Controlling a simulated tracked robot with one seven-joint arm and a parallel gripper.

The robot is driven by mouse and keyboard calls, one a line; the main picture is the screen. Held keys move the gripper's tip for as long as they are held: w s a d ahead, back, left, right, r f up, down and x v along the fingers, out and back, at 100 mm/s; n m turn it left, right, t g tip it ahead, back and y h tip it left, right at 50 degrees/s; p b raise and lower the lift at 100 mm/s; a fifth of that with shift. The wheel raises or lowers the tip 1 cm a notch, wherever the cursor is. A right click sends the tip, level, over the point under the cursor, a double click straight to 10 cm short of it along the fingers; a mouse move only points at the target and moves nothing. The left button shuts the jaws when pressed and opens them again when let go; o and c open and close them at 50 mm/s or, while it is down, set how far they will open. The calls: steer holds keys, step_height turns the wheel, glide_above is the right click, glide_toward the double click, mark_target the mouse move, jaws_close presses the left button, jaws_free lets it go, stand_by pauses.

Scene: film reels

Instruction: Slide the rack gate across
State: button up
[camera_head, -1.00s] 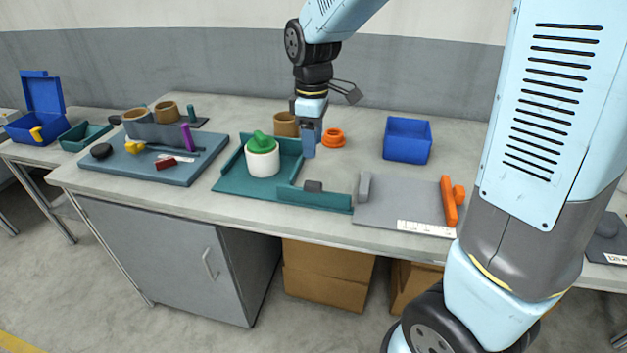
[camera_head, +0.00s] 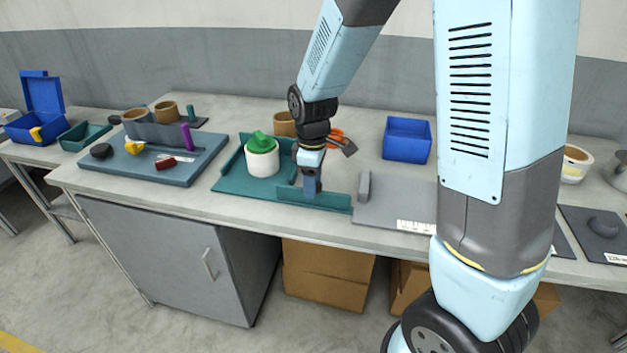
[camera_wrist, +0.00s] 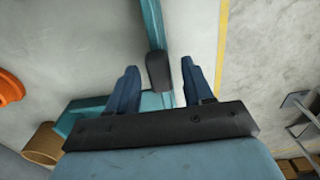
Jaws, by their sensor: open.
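The teal rack (camera_head: 235,184) stands on the bench with raised walls at its back and side. The rack gate (camera_head: 332,203) is a low teal bar along the front, reaching past the rack on the right. In the wrist view the gate (camera_wrist: 152,22) carries a dark grey knob (camera_wrist: 158,70). My gripper (camera_head: 310,190) is down at the gate and hides the knob in the head view. In the wrist view my gripper (camera_wrist: 160,67) is open, with one blue finger on each side of the knob and gaps visible beside it.
A white container with a green top (camera_head: 262,158) sits in the rack. A grey board (camera_head: 395,205) with an upright grey peg (camera_head: 364,187) lies to the right. An orange ring (camera_wrist: 10,88), a brown cup (camera_wrist: 43,145) and a blue bin (camera_head: 407,139) are farther back.

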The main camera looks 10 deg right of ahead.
steer(key=shift+c, duration=0.3)
jaws_close()
steer(key=shift+d, duration=0.2)
steer(key=shift+a, duration=0.15)
steer(key=shift+w, duration=0.1)
